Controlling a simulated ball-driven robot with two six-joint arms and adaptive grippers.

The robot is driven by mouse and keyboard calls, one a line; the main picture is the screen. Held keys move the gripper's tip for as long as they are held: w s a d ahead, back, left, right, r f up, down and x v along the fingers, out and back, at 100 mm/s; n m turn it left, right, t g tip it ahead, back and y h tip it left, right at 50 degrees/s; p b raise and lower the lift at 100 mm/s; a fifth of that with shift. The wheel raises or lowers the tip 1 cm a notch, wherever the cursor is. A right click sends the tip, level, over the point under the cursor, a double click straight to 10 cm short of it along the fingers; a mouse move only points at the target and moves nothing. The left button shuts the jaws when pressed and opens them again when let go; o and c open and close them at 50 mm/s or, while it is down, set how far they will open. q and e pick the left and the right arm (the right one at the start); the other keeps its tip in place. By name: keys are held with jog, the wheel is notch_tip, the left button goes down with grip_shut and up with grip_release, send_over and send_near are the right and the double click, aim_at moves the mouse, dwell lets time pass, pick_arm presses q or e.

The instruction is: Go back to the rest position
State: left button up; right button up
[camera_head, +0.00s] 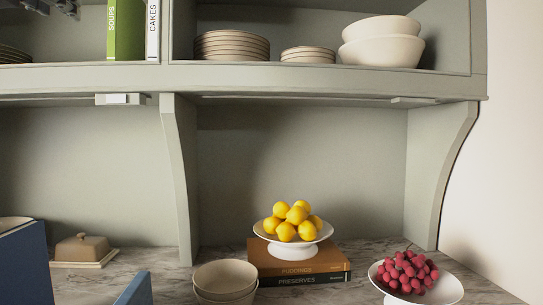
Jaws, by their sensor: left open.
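My left gripper (56,7) shows only in part at the top left corner, dark and grey, cut off by the upper edge of the head view. It is open, and I see nothing held in it. It appears in front of the upper shelf, left of a green book (126,30) and a white book (153,30), apart from both. My right gripper is not in view. No rattan basket can be made out.
The wall shelf (270,82) spans the view, bearing stacked plates (232,46) and bowls (382,50). On the marble counter (340,292) stand nested bowls (226,280), yellow fruit (287,221) on books, red berries (405,273) and a butter dish (84,250). Blue panels (26,268) fill the lower left.

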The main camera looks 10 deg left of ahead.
pick_arm(q)
jog(key=s+d+f+n+g+h, duration=0.1)
jog(key=d+f+n+g, duration=0.4)
jog(key=f, duration=1.4)
jog(key=s+d+f+n+g+h, duration=0.15)
jog(key=f+n, duration=0.85)
jog(key=f, duration=1)
jog(key=s+d+f+n+g+h, duration=0.1)
jog(key=s+d+f+n+g, duration=0.1)
jog(key=s+d+f+n, duration=0.4)
jog(key=s+d+f+n+g+h, duration=0.1)
jog(key=s+d+f+n+g, duration=0.3)
jog(key=s+f, duration=0.45)
jog(key=s+d+f+n+g, duration=0.1)
jog(key=s+d+f+n, duration=0.2)
jog(key=s+f+n, duration=0.4)
jog(key=s+a+f+g+b, duration=0.1)
jog(key=s+f+b, duration=0.1)
jog(key=f, duration=1.3)
jog(key=s+a+f+g+b, duration=0.1)
jog(key=s+f+b, duration=0.15)
jog(key=f, duration=1.25)
jog(key=s+a+f+b, duration=0.1)
jog(key=s+f+b, duration=0.2)
jog(key=s+f, duration=1.4)
notch_tip(320, 180, down, 3)
jog(key=shift+s+a+f+g+b, duration=0.1)
jog(key=shift+s+a+g+b, duration=0.15)
jog(key=shift+g, duration=0.2)
